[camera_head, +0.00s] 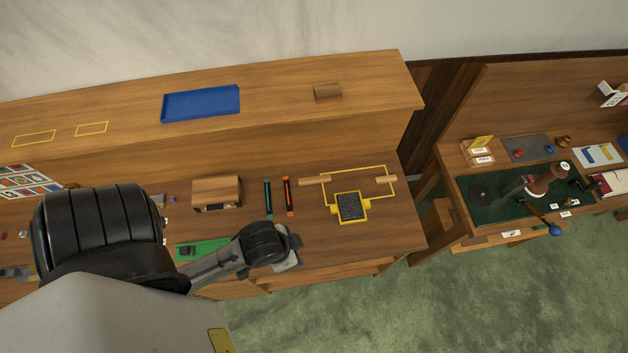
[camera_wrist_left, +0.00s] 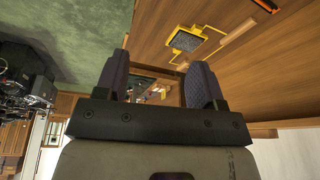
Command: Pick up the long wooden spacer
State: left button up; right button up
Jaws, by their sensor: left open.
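Two pale wooden bars lie on the bench by a yellow outline. The left, longer-looking bar (camera_head: 314,181) is probably the long wooden spacer; it also shows in the left wrist view (camera_wrist_left: 238,31). The shorter-looking bar (camera_head: 385,180) lies at the right side of the outline. My left gripper (camera_head: 290,255) is near the front bench edge, apart from both bars. In the left wrist view its two dark fingers (camera_wrist_left: 158,82) stand wide apart with nothing between them. My right gripper is not in view.
A yellow-framed dark pad (camera_head: 351,207) sits just in front of the bars. Teal (camera_head: 268,198) and orange (camera_head: 288,196) sticks and a wooden box (camera_head: 216,193) stand to the left. A blue tray (camera_head: 200,103) and brown block (camera_head: 327,92) rest on the upper shelf.

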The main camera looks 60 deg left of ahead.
pick_arm(q)
jog(key=shift+c, duration=0.6)
